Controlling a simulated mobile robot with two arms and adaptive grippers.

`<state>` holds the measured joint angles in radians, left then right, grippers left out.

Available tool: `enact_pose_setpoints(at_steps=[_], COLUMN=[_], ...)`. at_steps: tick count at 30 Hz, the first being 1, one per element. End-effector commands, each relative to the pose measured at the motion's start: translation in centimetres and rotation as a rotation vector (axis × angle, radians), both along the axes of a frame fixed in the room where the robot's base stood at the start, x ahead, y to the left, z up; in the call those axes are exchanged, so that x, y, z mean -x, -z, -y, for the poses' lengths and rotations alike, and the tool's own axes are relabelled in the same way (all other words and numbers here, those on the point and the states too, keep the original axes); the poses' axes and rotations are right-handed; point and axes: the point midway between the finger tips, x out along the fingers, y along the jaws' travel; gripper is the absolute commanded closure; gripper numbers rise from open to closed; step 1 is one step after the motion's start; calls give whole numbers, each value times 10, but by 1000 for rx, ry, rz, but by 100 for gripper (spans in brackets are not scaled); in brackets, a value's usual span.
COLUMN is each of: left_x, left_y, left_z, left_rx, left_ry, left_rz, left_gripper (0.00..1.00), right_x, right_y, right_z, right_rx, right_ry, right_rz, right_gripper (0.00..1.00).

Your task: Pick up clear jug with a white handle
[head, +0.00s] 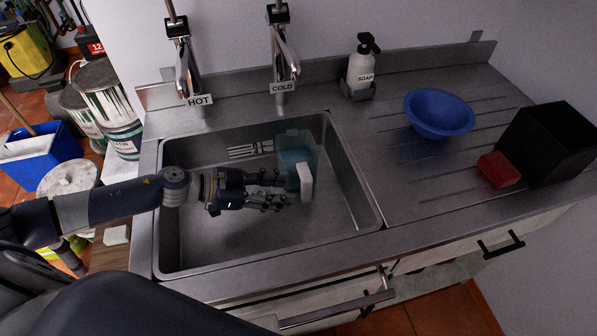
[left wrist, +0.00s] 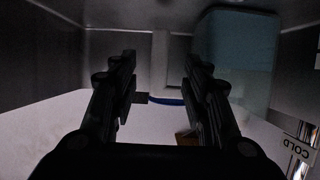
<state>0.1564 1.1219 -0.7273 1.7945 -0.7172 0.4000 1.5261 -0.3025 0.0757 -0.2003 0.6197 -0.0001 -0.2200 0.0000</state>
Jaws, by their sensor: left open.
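The clear, bluish jug (head: 293,148) stands in the sink basin near its right back side. Its white handle (head: 305,182) faces toward the front. My left gripper (head: 274,190) reaches into the sink from the left; its fingers are open and close to the left of the handle. In the left wrist view, the jug (left wrist: 238,50) is a dim bluish block at upper right. A pale upright strip (left wrist: 160,60), which looks like the handle, shows between the two open fingers (left wrist: 160,75). Contact cannot be told. My right gripper is not in view.
The metal sink's rim (head: 365,190) surrounds the jug and gripper. A fork-like utensil (head: 250,149) lies behind the gripper. Hot and cold taps (head: 282,50) stand at the back. A blue bowl (head: 440,112), red sponge (head: 498,170) and black box (head: 545,145) are on the right drainboard.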

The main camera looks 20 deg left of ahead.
Motion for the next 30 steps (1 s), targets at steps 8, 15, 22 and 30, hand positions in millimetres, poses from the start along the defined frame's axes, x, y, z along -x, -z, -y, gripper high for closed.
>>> enact_pose_setpoints(at_steps=[8,15,22,30], left_x=[-14,-32,-40,-40], left_y=[9,22,29,30], left_z=[20,47,59,59], left_rx=[2,2,-1,-1], left_ry=[0,0,0,0], left_rz=[0,2,1,-1], left_gripper=[57,57,57,77], right_x=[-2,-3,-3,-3], right_y=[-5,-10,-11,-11], right_z=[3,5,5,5], right_rx=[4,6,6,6], right_ry=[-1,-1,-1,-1], right_rz=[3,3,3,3], right_gripper=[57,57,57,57])
